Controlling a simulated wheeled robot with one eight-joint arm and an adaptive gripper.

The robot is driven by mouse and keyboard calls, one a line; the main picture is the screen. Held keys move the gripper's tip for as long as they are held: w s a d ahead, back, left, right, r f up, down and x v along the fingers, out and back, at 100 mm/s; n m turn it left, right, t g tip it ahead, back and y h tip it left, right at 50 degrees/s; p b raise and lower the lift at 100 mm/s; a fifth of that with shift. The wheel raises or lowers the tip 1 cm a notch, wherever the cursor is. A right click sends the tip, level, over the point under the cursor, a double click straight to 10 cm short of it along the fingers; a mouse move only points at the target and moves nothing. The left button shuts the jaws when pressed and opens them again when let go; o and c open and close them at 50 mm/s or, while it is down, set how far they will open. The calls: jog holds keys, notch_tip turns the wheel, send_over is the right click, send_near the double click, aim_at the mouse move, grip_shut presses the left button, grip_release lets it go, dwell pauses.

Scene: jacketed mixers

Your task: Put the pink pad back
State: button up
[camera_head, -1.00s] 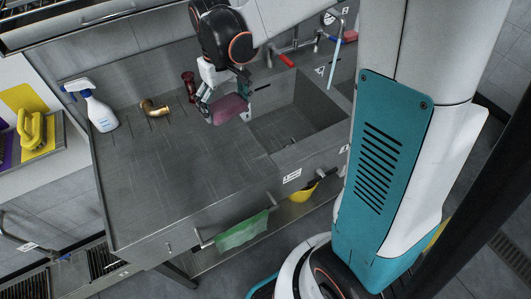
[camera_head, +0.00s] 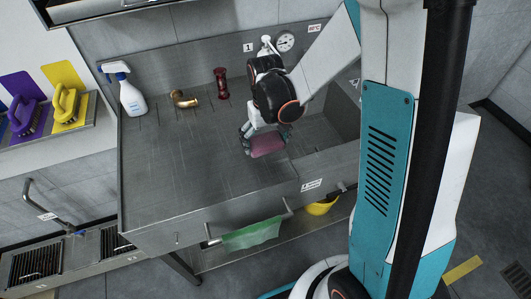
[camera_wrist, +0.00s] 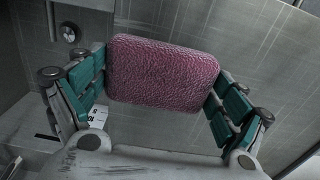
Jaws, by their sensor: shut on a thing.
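The pink pad (camera_head: 267,144) is a rounded, textured block. My gripper (camera_head: 266,138) is shut on it and holds it over the front part of the steel counter, left of the sink basin. In the wrist view the pink pad (camera_wrist: 163,73) sits between the two teal-padded fingers of my gripper (camera_wrist: 160,85), gripped at its two short ends. Whether the pad touches the counter cannot be told.
A spray bottle (camera_head: 132,98), a brass elbow fitting (camera_head: 184,99) and a dark red fitting (camera_head: 221,84) stand at the counter's back. The counter's left part (camera_head: 165,165) is clear.

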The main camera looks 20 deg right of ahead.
aim_at(265, 151)
jog(key=shift+f+b, duration=0.6)
jog(key=shift+f, duration=1.8)
jog(key=shift+f, duration=0.2)
jog(key=o, duration=0.8)
jog(key=shift+o, duration=0.2)
